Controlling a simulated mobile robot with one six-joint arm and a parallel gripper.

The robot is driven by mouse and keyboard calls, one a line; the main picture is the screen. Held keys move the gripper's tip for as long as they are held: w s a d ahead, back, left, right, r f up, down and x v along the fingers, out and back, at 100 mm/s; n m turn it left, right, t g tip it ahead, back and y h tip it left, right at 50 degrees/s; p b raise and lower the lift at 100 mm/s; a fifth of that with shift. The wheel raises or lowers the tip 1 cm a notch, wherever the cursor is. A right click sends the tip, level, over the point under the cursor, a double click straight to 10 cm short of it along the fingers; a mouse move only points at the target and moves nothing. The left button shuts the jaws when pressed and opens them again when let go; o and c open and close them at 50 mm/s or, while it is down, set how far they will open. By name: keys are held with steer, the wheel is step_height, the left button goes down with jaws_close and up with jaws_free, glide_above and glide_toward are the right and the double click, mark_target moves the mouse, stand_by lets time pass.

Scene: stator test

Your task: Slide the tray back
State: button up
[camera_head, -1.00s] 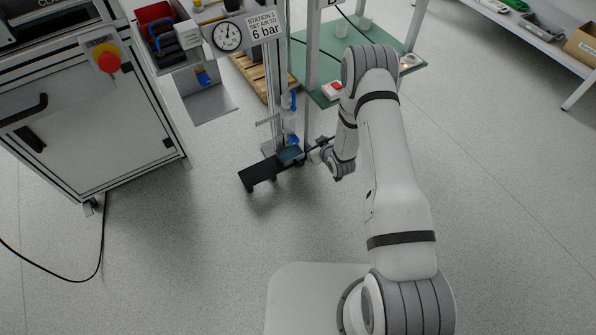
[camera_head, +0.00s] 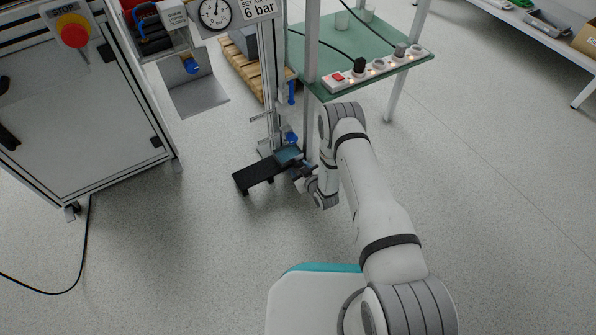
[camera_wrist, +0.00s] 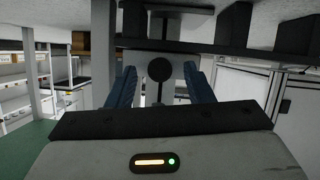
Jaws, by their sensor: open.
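My gripper (camera_head: 304,173) is at that right end, low over the floor. In the wrist view my gripper (camera_wrist: 160,86) is open, with a blue finger on each side. A round black knob (camera_wrist: 160,68) on a grey plate shows between the fingers. Whether the fingers touch it is unclear. Dark bars (camera_wrist: 230,46) cross behind it.
A green-topped table (camera_head: 335,50) with a power strip (camera_head: 372,68) stands just above my arm. A grey cabinet with a red stop button (camera_head: 75,32) is on the left. A metal sheet (camera_head: 195,97) hangs near a wooden pallet (camera_head: 242,70).

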steer(key=shift+w+a+f, duration=0.1)
steer(key=shift+w+a, duration=0.05)
steer(key=shift+w, duration=0.15)
steer(key=shift+c, duration=0.6)
jaws_close()
